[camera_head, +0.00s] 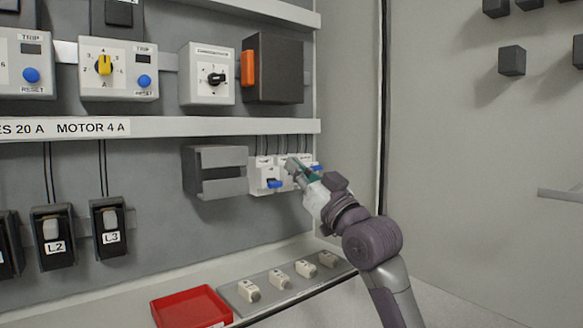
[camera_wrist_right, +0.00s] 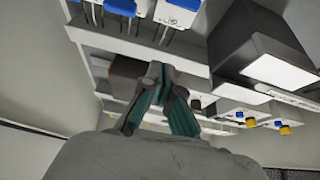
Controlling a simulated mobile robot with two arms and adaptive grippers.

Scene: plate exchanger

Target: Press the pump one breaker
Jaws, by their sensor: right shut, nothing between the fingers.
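A row of small white breakers with blue levers sits on the back panel in the head view; the left one (camera_head: 264,176) shows its blue lever clearly. The others are partly hidden behind my right gripper (camera_head: 300,170), which is shut and empty in front of them. I cannot read which one is pump one, nor tell whether the fingertips touch a breaker. In the right wrist view the shut fingers (camera_wrist_right: 158,78) show, with two blue levers (camera_wrist_right: 122,7) at the top edge. My left gripper is not in view.
A grey block (camera_head: 215,172) is mounted left of the breakers. Black L2 (camera_head: 54,236) and L3 (camera_head: 109,226) units hang further left. Below stand a red tray (camera_head: 192,308) and a grey strip (camera_head: 265,297) with several white pieces. A side wall (camera_head: 470,130) rises at right.

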